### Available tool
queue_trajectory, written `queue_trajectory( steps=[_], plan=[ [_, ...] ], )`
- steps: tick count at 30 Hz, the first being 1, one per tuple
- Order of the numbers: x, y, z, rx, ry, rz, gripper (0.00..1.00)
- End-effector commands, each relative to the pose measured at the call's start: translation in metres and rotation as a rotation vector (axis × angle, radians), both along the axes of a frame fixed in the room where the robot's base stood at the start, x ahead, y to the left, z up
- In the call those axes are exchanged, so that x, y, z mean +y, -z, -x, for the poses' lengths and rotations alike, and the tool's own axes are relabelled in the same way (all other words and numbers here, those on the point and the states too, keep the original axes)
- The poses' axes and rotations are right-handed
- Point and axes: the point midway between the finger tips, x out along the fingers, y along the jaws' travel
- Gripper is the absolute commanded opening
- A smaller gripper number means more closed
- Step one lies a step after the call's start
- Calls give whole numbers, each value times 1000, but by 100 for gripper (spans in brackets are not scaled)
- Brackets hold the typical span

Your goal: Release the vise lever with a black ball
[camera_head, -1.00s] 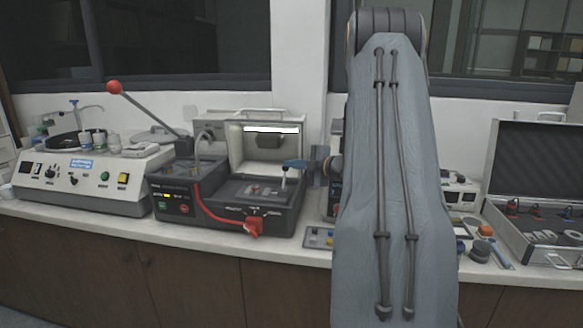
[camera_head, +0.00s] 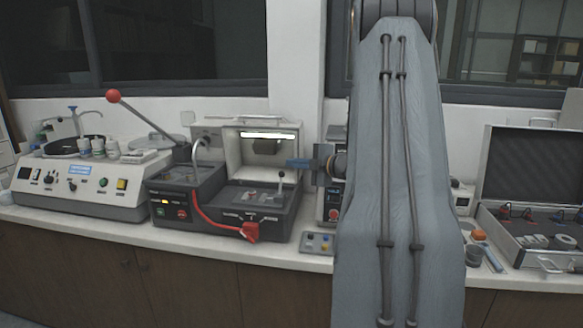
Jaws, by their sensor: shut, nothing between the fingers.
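The vise lever with a black ball (camera_head: 282,174) stands up inside the open cutting machine (camera_head: 225,209), at the right of its bed. A small vise (camera_head: 250,196) lies on the bed to the left of the lever.
A lever with a red ball (camera_head: 113,96) rises at the machine's left. A polisher (camera_head: 80,184) stands left, an open case (camera_head: 533,190) right.

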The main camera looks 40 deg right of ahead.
Motion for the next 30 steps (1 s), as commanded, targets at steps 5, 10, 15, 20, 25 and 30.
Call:
queue_trajectory(
  steps=[5,10,15,20,25,30],
  plan=[
    [-11,-11,35,0,4,0,0],
    [-17,-22,58,1,2,-2,0],
    [-19,-28,70,0,1,-1,0],
    [-19,-29,72,1,-1,-2,0],
    [-19,-29,72,1,-1,-3,0],
    [-20,-29,72,1,-1,-3,0]
  ],
)
